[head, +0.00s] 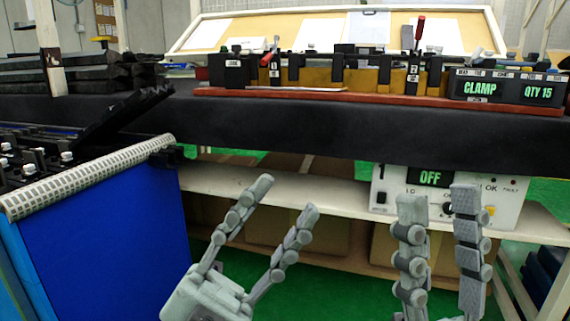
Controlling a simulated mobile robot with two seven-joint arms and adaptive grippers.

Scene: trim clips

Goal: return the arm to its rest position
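My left gripper (270,215) is in the lower middle of the head view, in front of the lower shelf. Its two grey fingers are spread apart and nothing is between them. My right gripper (438,215) is to its right, in front of the white control box. Its fingers point up with a gap between them and hold nothing. Both grippers are below the level of the black bench edge. The arm links behind both grippers are out of view.
A black bench (330,126) spans the view, bearing a clamp fixture (330,75) on a red base and a "CLAMP QTY 15" display (508,88). A blue bin (110,235) with a black rack stands at left. A control box (393,196) reading "OFF" sits on the white shelf (225,184).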

